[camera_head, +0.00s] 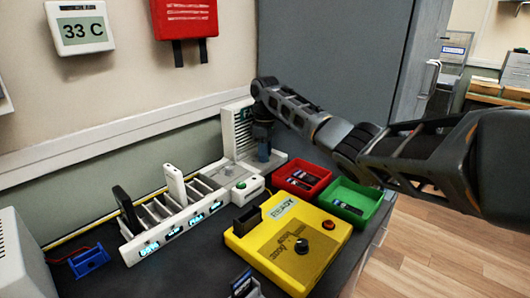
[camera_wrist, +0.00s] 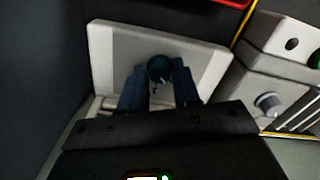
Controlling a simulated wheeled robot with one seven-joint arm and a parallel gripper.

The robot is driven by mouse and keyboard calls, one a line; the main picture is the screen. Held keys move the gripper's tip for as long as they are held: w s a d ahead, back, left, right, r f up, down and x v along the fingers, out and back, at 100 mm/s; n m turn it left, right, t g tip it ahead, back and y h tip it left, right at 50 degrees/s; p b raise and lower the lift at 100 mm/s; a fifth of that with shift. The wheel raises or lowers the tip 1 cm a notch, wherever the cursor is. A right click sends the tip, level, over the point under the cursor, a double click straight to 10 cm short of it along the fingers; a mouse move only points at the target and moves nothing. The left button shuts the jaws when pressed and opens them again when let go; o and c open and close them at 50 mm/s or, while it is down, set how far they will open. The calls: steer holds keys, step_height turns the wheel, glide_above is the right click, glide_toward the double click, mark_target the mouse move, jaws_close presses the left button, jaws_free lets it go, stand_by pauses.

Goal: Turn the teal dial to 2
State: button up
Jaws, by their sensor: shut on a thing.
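The teal dial (camera_wrist: 158,66) is a small round knob on a pale grey base plate (camera_wrist: 110,45) in the wrist view. My gripper (camera_wrist: 160,76) has its two blue fingers on either side of the dial, shut on it. In the head view my gripper (camera_head: 263,150) points down over the pale base at the back, in front of an upright white ribbed panel (camera_head: 230,132) with a small dark display, partly covered by my arm. The dial is hidden there behind my fingers. I cannot read the dial's numbers or its setting.
A white slotted rack (camera_head: 150,232) with a black and a white upright device stands at left. Red (camera_head: 318,170) and green (camera_head: 372,197) trays and a yellow tester (camera_head: 325,255) with a black knob stand in front and to the right.

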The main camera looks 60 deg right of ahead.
steer(key=c, duration=0.3)
